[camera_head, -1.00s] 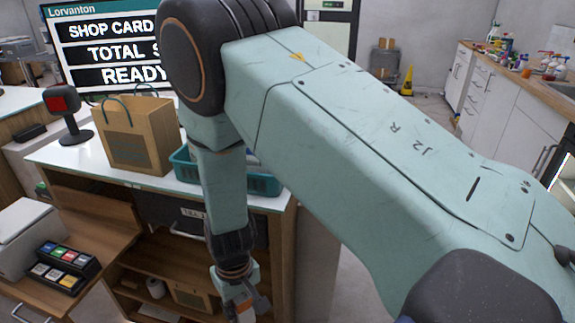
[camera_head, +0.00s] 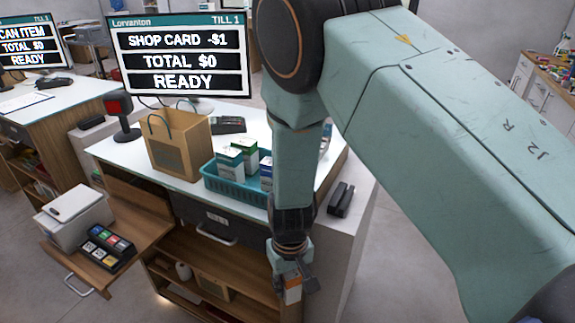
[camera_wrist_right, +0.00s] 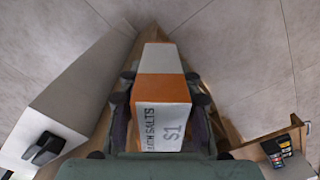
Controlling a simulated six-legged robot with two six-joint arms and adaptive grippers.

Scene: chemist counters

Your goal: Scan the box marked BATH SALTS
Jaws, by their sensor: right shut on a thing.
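The box marked BATH SALTS (camera_wrist_right: 163,108) is white and orange, with "$1" printed on it, and lies between the fingers of my right gripper in the right wrist view. In the head view my right gripper (camera_head: 293,284) hangs low in front of the counter, shut on the box (camera_head: 293,292), of which a small orange and white part shows. A scanner (camera_head: 118,105) with a red face stands on the left of the counter, apart from the gripper. The till screen (camera_head: 180,62) reads SHOP CARD -$1, TOTAL $0, READY. My left gripper is out of view.
A brown paper bag (camera_head: 177,150) and a teal basket (camera_head: 232,190) with several boxes stand on the white counter (camera_head: 115,150). My right arm hides the counter's right part. A drawer handle (camera_head: 210,237) sticks out below. A printer (camera_head: 75,215) and coloured keypad (camera_head: 105,247) sit at the left.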

